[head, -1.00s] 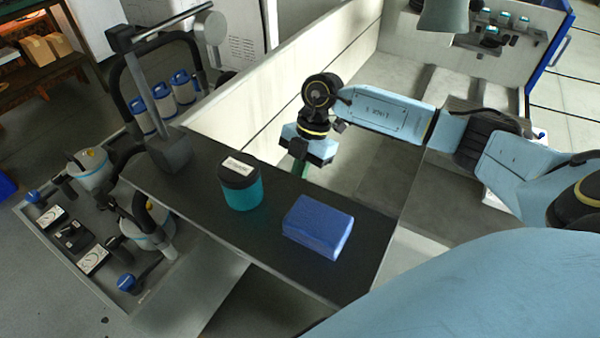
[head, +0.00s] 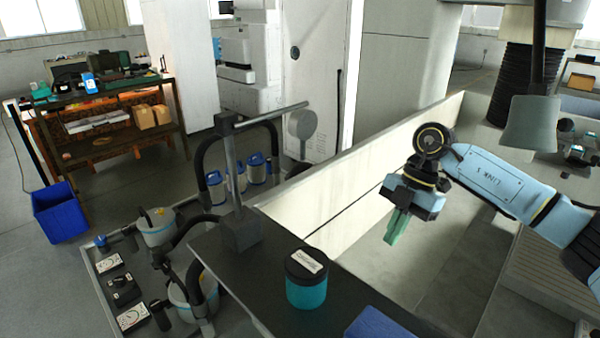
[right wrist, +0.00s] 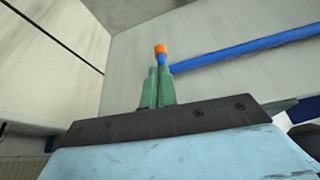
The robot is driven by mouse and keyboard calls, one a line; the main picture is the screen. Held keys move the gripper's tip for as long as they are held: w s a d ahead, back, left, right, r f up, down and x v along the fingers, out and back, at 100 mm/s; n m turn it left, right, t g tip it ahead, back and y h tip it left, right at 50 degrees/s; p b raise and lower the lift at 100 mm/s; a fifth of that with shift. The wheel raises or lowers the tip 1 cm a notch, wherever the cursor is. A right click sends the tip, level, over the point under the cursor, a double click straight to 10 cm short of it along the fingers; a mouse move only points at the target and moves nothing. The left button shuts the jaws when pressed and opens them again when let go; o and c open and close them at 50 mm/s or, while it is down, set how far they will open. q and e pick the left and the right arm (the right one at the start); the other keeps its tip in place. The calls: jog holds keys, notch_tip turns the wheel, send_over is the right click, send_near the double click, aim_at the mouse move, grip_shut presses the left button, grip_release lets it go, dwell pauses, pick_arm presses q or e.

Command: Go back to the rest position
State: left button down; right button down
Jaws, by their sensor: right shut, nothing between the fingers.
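My right gripper (head: 395,232) hangs from the light blue arm at the right of the head view, over the light walled area beyond the dark counter. Its green fingers are together and hold nothing. In the right wrist view the fingers (right wrist: 158,85) show side by side, pointing up the picture. My left gripper is in neither view.
The dark counter (head: 225,265) holds a teal jar with a black lid (head: 306,285) and a blue block (head: 378,325), cut by the picture's lower edge. A blue rod with an orange tip (right wrist: 160,49) lies beyond the fingers.

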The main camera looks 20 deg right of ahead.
jog(key=s+a+f+p, duration=0.2)
jog(key=a+f, duration=0.5)
jog(key=f, duration=0.2)
jog(key=shift+s+a, duration=0.15)
jog(key=shift+r, duration=0.1)
dwell(0.4)
